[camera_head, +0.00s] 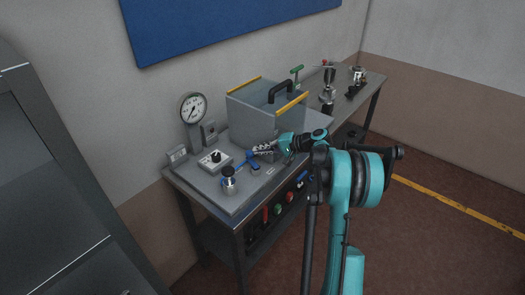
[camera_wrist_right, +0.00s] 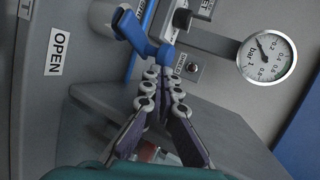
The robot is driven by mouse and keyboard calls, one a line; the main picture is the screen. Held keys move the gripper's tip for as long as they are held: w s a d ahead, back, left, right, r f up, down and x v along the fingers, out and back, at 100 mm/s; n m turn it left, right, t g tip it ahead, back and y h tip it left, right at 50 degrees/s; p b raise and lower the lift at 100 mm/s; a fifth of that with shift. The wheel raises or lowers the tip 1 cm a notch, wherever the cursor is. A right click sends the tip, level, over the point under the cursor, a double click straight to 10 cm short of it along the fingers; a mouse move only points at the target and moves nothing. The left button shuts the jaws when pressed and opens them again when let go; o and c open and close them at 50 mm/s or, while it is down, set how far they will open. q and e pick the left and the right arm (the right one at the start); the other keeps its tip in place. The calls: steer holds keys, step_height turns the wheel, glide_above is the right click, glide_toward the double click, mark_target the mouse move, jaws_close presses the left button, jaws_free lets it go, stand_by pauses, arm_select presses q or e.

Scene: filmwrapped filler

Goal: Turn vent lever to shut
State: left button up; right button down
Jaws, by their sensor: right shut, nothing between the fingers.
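The blue vent lever (camera_head: 245,164) sits on a silver valve (camera_head: 229,184) at the front left of the bench. In the right wrist view, the lever (camera_wrist_right: 150,42) extends from the pale valve body and its end lies just beyond my fingertips. My right gripper (camera_head: 262,151) is shut with nothing between its fingers; it also shows in the right wrist view (camera_wrist_right: 162,83). Its tips are very close to the lever's end; I cannot tell whether they touch it. An OPEN label (camera_wrist_right: 57,52) is on the grey surface beside the valve. My left gripper is not in view.
A grey box (camera_head: 254,121) with yellow edges and a black handle stands behind my gripper. A pressure gauge (camera_head: 193,108) and a small control box with a black knob (camera_head: 215,159) stand near the wall. Other fittings (camera_head: 327,91) occupy the bench's far end.

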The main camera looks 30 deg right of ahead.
steer(key=shift+w+a, duration=0.25)
steer(key=shift+a, duration=0.05)
steer(key=shift+w+a, duration=0.15)
steer(key=shift+a, duration=0.05)
stand_by(0.7)
steer(key=shift+d, duration=0.1)
stand_by(0.5)
steer(key=v, duration=1.2)
steer(key=shift+f, duration=0.1)
